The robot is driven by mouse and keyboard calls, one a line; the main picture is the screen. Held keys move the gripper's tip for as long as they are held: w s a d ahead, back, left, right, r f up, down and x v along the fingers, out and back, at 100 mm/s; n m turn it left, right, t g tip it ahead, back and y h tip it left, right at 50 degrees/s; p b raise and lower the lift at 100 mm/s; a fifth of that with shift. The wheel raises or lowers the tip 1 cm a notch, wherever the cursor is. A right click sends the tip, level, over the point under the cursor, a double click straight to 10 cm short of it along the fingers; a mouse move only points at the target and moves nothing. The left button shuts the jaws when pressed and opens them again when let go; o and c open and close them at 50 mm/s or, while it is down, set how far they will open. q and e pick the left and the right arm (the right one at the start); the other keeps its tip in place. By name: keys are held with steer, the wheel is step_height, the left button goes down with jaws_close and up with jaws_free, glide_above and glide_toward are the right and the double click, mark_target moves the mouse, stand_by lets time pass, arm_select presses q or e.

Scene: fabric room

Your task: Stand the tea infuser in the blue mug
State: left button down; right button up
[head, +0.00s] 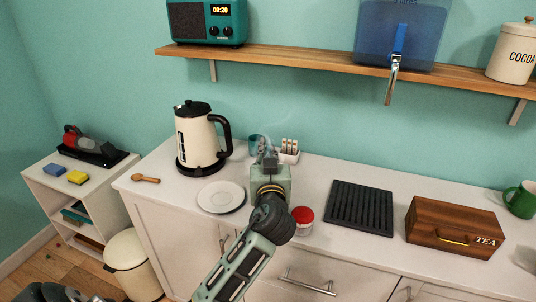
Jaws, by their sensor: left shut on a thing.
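The blue mug (254,141) stands on the white counter to the right of the kettle. It is partly hidden behind my left gripper, and faint pale wisps show above it. My left gripper (268,157) is shut, its fingers pointing away from me toward the back of the counter, in front of the mug in the picture. What it grips is almost wholly hidden by the gripper; I take it to be the tea infuser. I cannot tell whether the infuser touches the mug. My right gripper is not in view.
A cream kettle (197,141) and a white plate (221,196) stand to the left. A small rack (289,152) is close right of the gripper. A red-lidded jar (302,219), black drying mat (359,207), wooden tea box (453,230) and green mug (521,199) are to the right.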

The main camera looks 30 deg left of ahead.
arm_select(q)
steer(key=c, duration=1.7)
jaws_free()
steer(key=shift+c, duration=0.2)
steer(key=shift+s+d+f, duration=0.1)
steer(key=shift+s+d, duration=0.25)
steer(key=shift+s, duration=0.1)
steer(key=v, duration=1.1)
steer(key=shift+a, duration=0.1)
